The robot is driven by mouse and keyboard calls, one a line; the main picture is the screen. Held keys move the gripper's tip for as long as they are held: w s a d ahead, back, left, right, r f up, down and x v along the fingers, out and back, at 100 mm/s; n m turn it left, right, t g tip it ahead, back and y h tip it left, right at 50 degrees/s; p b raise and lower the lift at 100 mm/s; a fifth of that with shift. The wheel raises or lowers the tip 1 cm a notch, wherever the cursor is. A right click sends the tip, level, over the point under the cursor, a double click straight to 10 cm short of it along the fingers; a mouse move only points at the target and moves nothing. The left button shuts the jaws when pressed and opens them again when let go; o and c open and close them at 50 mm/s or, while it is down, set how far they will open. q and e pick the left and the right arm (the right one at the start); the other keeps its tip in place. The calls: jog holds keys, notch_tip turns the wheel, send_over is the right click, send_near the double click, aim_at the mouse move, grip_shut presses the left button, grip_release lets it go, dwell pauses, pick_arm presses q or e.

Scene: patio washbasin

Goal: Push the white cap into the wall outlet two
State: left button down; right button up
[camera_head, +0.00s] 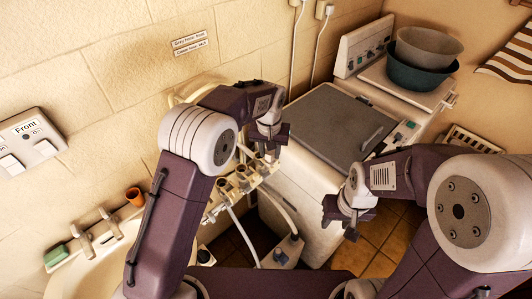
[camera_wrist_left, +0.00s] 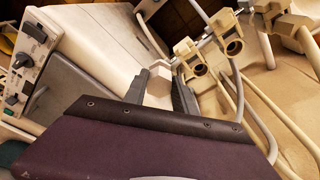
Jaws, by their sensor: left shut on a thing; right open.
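My left gripper (camera_head: 268,146) is above the row of pipe fittings, between the wall and the washing machine. In the left wrist view its fingers (camera_wrist_left: 164,88) are shut on a small whitish block, which looks like the white cap (camera_wrist_left: 158,87). The cap cannot be made out in the head view. Beige outlets with dark open mouths show beside the fingers, one nearer (camera_wrist_left: 197,68) and one further right (camera_wrist_left: 233,46). I cannot tell which is outlet two. My right gripper (camera_head: 350,212) is open and empty in front of the washing machine.
A washing machine (camera_head: 330,125) with a grey lid stands behind the grippers. Basins (camera_head: 425,62) sit at the back right. Hoses (camera_head: 240,232) hang below the outlets. A sink (camera_head: 95,265) with an orange cup (camera_head: 134,196) and green sponge (camera_head: 56,255) is at left.

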pick_arm(q)
jog(key=s+a+f+n+p, duration=0.25)
jog(key=a+p, duration=0.45)
jog(key=a, duration=1.1)
jog(key=shift+m, duration=0.35)
jog(key=shift+w+d+f+b, duration=0.1)
jog(key=shift+f+b, duration=1.15)
jog(key=shift+f, duration=0.45)
jog(key=shift+d+f+b, duration=0.1)
jog(key=shift+f+b, duration=1.15)
jog(key=shift+f, duration=0.4)
jog(key=shift+f+b, duration=0.4)
jog(key=shift+f, duration=0.15)
jog(key=c, duration=1.4)
grip_release()
jog(key=shift+c, duration=0.2)
jog(key=shift+o, duration=0.7)
